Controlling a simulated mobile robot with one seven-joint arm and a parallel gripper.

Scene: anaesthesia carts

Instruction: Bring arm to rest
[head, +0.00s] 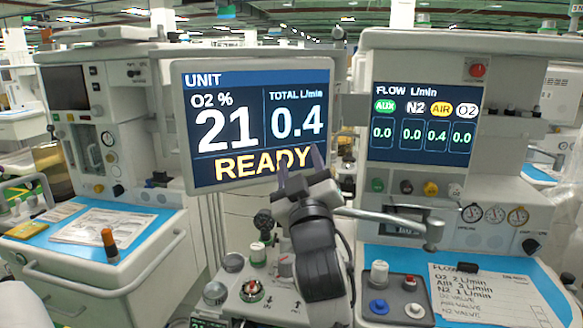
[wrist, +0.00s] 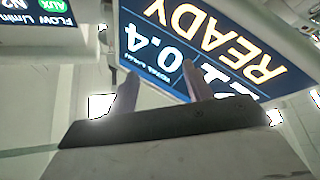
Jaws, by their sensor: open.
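My gripper (head: 300,168) is raised in the middle of the head view, in front of the lower right part of the unit screen. Its two fingers stand apart with nothing between them. In the wrist view the gripper (wrist: 157,88) shows two spread fingers pointing toward the tilted unit screen (wrist: 215,45). In the head view the unit screen (head: 235,120) reads O2 21 %, total 0.4 L/min and READY. My dark arm links rise from the knob panel area below and hide part of it. I cannot tell how far the fingers are from the screen.
A knob panel (head: 245,290) lies below my gripper. A jointed metal bar (head: 385,218) extends right of it. The right cart has a flow screen (head: 422,123), several dials, and a blue worktop with a handwritten sheet (head: 490,292). The left cart's worktop (head: 150,222) holds papers and an orange-topped bottle (head: 109,243).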

